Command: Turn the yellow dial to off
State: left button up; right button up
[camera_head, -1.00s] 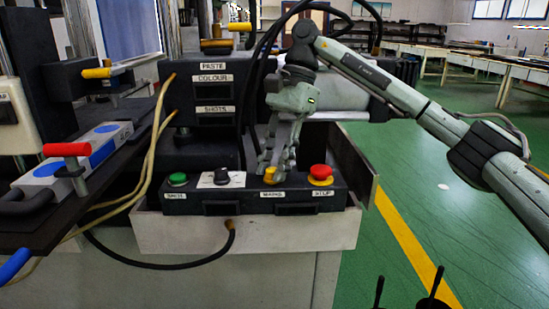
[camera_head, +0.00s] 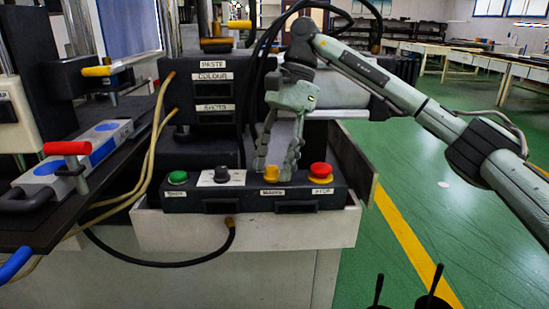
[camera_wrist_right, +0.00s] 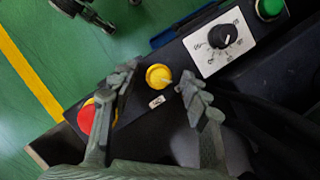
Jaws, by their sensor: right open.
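The yellow dial (camera_head: 271,173) is on the sloped black control box, between the black knob and the red stop button. In the right wrist view the yellow dial (camera_wrist_right: 158,76) has a pale pointer toward its lower right. My right gripper (camera_head: 276,162) is open just above and behind the dial. In the wrist view the right gripper's (camera_wrist_right: 158,70) two ridged fingers stand apart on either side of the dial, with visible gaps. Whether a finger touches it I cannot tell. The dial's label is too small to read surely. My left gripper is not in view.
The red stop button (camera_head: 321,171) is close to the right of the dial. A black knob (camera_head: 222,174) on a white scale plate and a green button (camera_head: 178,177) are to the left. Black cables (camera_head: 262,60) hang behind my right gripper. Open green floor (camera_head: 450,210) lies right.

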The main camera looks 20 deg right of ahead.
jog(key=v, duration=1.2)
